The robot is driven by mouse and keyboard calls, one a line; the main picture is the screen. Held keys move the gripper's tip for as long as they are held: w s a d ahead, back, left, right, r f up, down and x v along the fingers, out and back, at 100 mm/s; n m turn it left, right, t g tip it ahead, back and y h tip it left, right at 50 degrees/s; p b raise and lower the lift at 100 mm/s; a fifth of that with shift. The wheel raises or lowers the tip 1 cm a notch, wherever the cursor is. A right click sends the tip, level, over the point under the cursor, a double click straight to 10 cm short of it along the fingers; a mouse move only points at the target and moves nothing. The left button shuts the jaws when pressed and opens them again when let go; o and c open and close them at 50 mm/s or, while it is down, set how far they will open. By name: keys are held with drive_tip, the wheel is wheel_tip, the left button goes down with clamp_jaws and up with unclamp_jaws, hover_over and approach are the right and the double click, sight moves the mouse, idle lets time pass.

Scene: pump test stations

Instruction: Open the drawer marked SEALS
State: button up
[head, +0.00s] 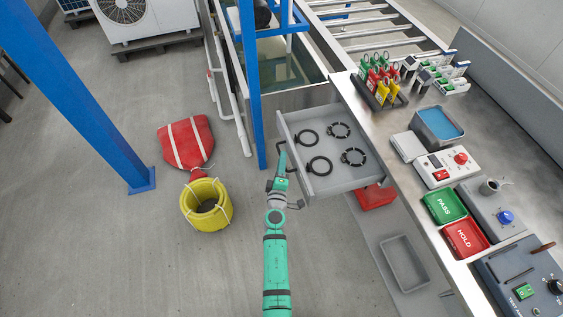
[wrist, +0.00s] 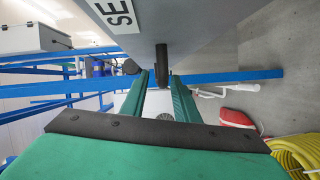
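The drawer marked SEALS (head: 345,182) is grey and stands pulled out from under the bench, its inside in view. Several black rings lie in it. The label (wrist: 115,12) on its front shows only "SE" in the wrist view; the rest is cut off. The dark bar handle (wrist: 161,66) stands out from the front. My gripper (head: 281,168) is at the drawer front.
A steel bench (head: 412,185) carries test units, a PASS tray (head: 444,206) and a HOLD tray (head: 465,238). A blue post (head: 253,85) stands just beyond the drawer. A yellow coil (head: 204,205) and red bag (head: 185,143) lie on the floor at left. The nearer floor is clear.

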drive_tip(key=shift+s, duration=0.1)
drive_tip(key=s, duration=1)
drive_tip(key=shift+s+r, duration=0.3)
drive_tip(key=shift+r, duration=0.1)
drive_tip(key=shift+w, duration=0.1)
drive_tip(key=s+r+m+g, duration=0.1)
drive_tip(key=s+m, duration=0.7)
drive_tip(key=s, duration=1.6)
drive_tip(key=s+d+r+m, duration=0.3)
drive_tip(key=s+r+m, duration=0.1)
drive_tip(key=s+r, duration=0.2)
drive_tip(key=s+d+r+m, duration=0.3)
drive_tip(key=s+r, duration=0.4)
drive_tip(key=s, duration=0.1)
drive_tip(key=shift+s+r+m+g, duration=0.15)
drive_tip(key=shift+s+m+g, duration=0.15)
drive_tip(key=shift+s+m, duration=0.1)
